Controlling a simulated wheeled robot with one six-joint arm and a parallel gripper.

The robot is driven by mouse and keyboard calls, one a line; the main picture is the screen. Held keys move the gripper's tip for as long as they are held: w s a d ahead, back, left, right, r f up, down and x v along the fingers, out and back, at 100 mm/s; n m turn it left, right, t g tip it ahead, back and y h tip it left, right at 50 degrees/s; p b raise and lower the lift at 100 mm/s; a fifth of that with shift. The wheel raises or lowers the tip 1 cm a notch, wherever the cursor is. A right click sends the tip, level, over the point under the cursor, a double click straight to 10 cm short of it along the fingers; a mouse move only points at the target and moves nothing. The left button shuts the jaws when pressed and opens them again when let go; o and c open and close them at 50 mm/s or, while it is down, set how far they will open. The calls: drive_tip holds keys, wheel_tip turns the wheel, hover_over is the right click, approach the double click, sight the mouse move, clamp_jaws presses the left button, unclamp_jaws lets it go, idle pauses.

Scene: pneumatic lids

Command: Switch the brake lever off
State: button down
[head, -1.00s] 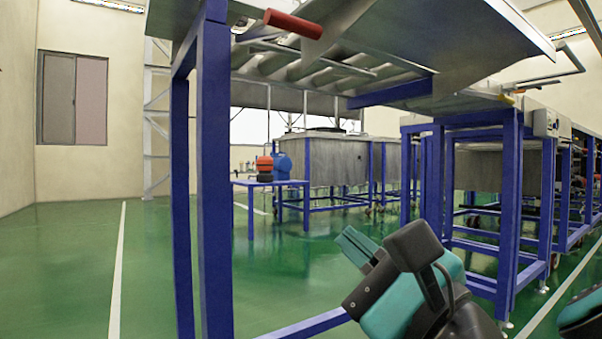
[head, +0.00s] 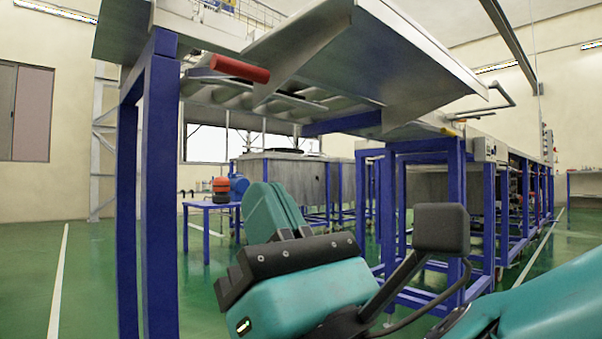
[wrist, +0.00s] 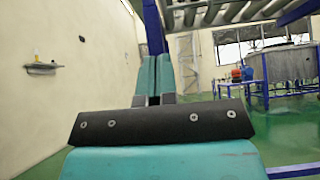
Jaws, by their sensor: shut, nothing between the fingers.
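A red cylindrical handle (head: 240,68) sticks out at the near edge of the blue-framed roller table, in the upper left of the head view. It looks like a lever grip, but I cannot tell for sure that it is the brake lever. My gripper (head: 268,200) is in the lower middle of the head view, its teal fingers pointing up. It appears below the red handle and apart from it. In the wrist view my gripper (wrist: 153,72) has its fingers together with nothing between them. The red handle does not show in the wrist view.
The roller table's blue leg (head: 160,200) stands left of my gripper. A small yellow-tipped rod (head: 447,131) shows under the table's right side. Green floor (head: 95,270) is open at the left.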

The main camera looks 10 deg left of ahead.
drive_tip(key=p, duration=1)
approach(230, 76)
drive_tip(key=w+a+r, duration=0.1)
drive_tip(key=w+a, duration=0.2)
drive_tip(key=shift+s+d+r+p, duration=0.1)
drive_tip(key=shift+s+r+p, duration=0.05)
drive_tip(key=shift+r+p, duration=0.85)
drive_tip(key=shift+s+r+p, duration=0.15)
drive_tip(key=shift+r+p, duration=0.65)
drive_tip(key=shift+p, duration=0.35)
